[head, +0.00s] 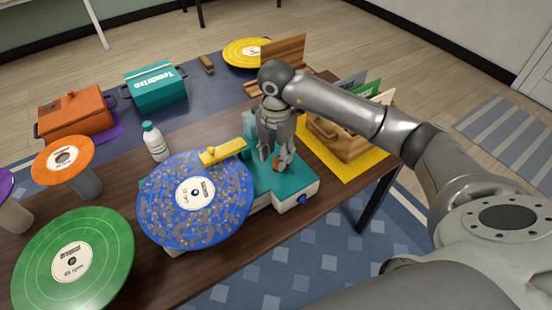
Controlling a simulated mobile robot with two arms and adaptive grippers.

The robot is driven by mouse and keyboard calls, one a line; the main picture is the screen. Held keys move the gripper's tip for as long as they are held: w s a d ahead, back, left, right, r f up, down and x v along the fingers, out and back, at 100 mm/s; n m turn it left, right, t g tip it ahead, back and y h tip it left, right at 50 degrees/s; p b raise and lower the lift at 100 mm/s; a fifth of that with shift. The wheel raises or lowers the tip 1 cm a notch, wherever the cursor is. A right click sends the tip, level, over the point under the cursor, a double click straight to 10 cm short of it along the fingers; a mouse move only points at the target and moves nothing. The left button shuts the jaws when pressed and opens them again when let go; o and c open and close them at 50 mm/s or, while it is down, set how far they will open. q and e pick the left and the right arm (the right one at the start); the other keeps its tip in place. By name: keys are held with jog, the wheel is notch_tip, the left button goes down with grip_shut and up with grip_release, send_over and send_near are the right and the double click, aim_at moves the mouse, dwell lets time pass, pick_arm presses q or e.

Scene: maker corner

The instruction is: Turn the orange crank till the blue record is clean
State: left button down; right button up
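The blue record (180,226) lies flat on a teal and white machine (300,188) and is covered with many grey-brown specks, with a cream label in its middle. A yellow arm (222,152) reaches over the record's far edge. My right gripper (276,162) points down over the machine, its fingers close around the orange crank (277,163). Only a small orange patch of the crank shows between the fingertips; the rest is hidden. My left gripper is not in view.
A green record (105,250) and an orange record (70,150) stand left on supports. A white bottle (155,143) is behind the blue record. An orange box (75,118), teal box (155,88) and yellow record (240,52) are farther back. A wooden crate (340,143) stands right.

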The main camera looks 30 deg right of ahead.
aim_at(276, 159)
notch_tip(276, 159, up, 9)
dwell(0.3)
jog(key=shift+a+r, duration=0.15)
dwell(1.0)
